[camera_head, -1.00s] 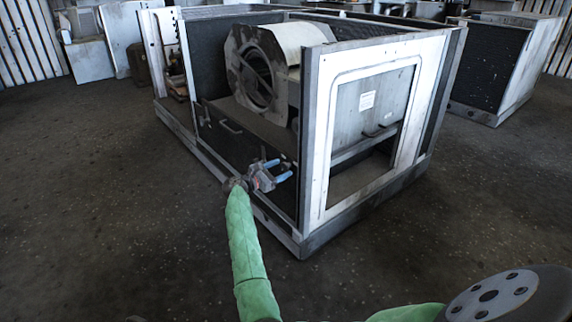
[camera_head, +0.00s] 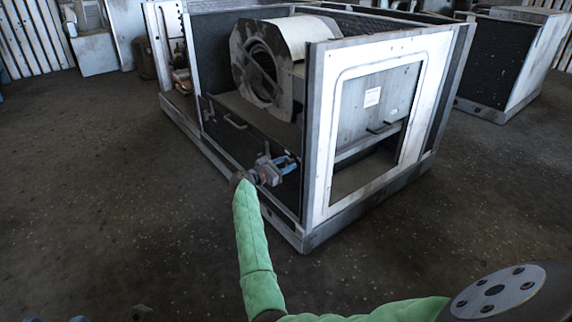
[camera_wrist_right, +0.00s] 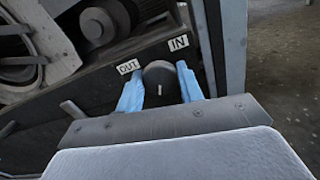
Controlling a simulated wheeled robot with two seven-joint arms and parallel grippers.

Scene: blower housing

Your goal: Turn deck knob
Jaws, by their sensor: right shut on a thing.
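The deck knob (camera_wrist_right: 160,74), dark and round with a short pale mark, sits on a dark sloping panel in the wrist view, between an OUT label (camera_wrist_right: 128,67) on its left and an IN label (camera_wrist_right: 178,43) at its upper right. My right gripper (camera_head: 286,163) is at the lower front of the housing, its blue fingers one on each side of the knob. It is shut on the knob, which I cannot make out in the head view. Small grey-blue parts at the bottom left edge of the head view may be my left gripper; its jaws cannot be made out.
The open white-framed blower housing (camera_head: 322,150) holds a drum-shaped blower (camera_head: 262,65). Its corner post stands close to the right of my right gripper. Another dark-sided unit (camera_head: 500,60) stands at the back right. The floor to the left is clear.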

